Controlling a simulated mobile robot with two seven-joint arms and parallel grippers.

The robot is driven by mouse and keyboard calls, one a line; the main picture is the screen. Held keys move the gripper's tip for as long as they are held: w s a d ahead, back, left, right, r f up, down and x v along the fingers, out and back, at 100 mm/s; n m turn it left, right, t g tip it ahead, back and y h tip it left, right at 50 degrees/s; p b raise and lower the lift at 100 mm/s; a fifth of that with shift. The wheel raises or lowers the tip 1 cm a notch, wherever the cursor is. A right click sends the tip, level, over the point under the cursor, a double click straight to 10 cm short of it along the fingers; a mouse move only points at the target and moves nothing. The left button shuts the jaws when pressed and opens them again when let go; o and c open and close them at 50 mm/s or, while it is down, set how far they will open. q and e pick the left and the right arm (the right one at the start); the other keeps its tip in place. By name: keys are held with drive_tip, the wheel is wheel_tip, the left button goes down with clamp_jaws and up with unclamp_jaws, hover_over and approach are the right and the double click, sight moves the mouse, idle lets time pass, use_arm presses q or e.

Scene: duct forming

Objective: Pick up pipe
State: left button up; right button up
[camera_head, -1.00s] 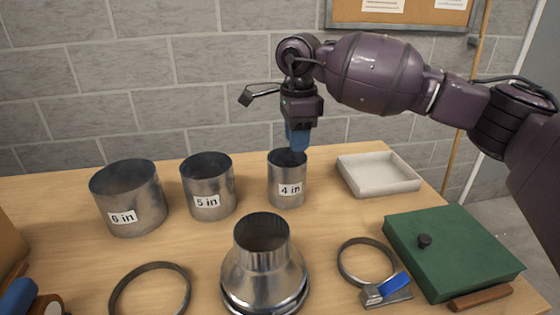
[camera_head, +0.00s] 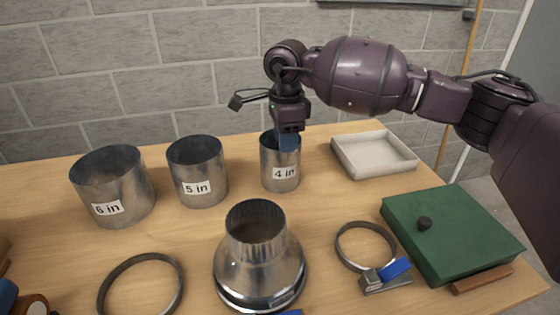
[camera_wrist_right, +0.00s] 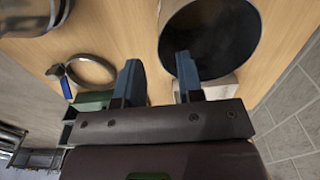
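The metal pipe labelled "4 in" (camera_head: 281,172) stands upright on the wooden table. My right gripper (camera_head: 289,142) points down at its top rim, with the blue fingers partly hidden by the rim. In the right wrist view the two blue fingers (camera_wrist_right: 158,75) are apart. The right finger overlaps the edge of the round pipe opening (camera_wrist_right: 222,35); the left one is outside it. I cannot tell whether either finger touches the wall. Pipes labelled "5 in" (camera_head: 198,172) and "6 in" (camera_head: 112,187) stand to the left. My left gripper is not in view.
A flared metal reducer (camera_head: 260,265) stands in front of the pipes. A ring clamp with a blue lever (camera_head: 395,268), a green box (camera_head: 455,235) and a white tray (camera_head: 375,157) lie to the right. Another ring (camera_head: 140,260) lies at front left.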

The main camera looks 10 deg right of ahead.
sight(280, 161)
wheel_tip(280, 161, down, 4)
drive_tip(key=shift+w+f, duration=0.1)
drive_tip(key=shift+w, duration=0.05)
clamp_jaws()
idle(0.4)
